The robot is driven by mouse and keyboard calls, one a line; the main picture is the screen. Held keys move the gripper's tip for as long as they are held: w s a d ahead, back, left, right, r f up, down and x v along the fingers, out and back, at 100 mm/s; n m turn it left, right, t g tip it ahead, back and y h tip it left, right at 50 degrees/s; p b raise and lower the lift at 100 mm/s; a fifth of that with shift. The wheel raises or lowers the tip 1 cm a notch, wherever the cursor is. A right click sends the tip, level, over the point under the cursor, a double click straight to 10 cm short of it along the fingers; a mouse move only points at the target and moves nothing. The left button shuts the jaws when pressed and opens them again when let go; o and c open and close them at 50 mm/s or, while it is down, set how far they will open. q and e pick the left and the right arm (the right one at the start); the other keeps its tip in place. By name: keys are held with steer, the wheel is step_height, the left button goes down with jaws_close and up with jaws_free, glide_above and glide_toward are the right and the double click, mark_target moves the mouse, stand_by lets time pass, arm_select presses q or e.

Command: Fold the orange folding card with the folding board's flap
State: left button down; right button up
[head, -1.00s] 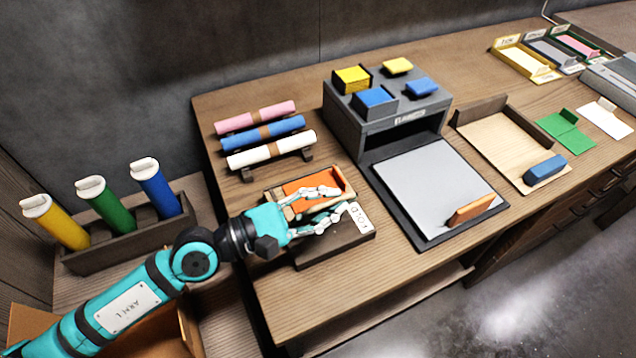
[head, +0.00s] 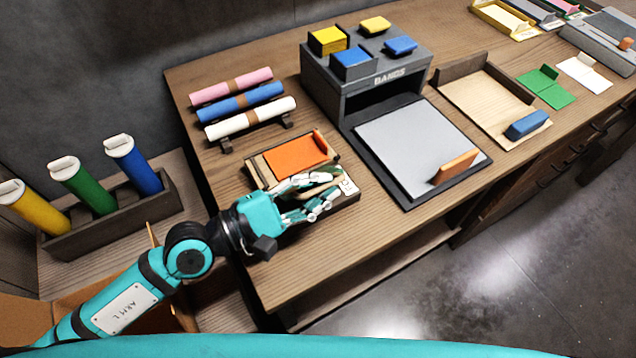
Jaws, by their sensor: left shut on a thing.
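The orange folding card (head: 297,153) lies on the dark folding board (head: 345,203), at the board's far side. Its near edge is partly behind my fingers. My left gripper (head: 320,190) reaches in from the left over the board's near half. It is shut on a tan wooden piece (head: 326,178), which looks like the board's flap; the fingers hide much of it, so I cannot tell its exact angle. My right gripper is not in view.
Pink, blue and white rolls (head: 250,117) lie on a rack behind the board. A grey bands box (head: 365,85) stands behind the pad. The table's front edge is close.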

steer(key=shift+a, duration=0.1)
arm_select(q)
steer(key=c, duration=1.4)
jaws_free()
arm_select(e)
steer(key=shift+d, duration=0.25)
arm_select(q)
steer(key=shift+s+a, duration=0.1)
steer(key=shift+s+a+f, duration=0.2)
steer(key=shift+a+f, duration=0.05)
steer(key=shift+a, duration=0.05)
steer(key=v, duration=0.6)
steer(key=shift+a+r, duration=0.15)
steer(key=shift+a, duration=0.1)
steer(key=v, duration=0.4)
steer(key=shift+s+a, duration=0.15)
steer(key=shift+s, duration=0.1)
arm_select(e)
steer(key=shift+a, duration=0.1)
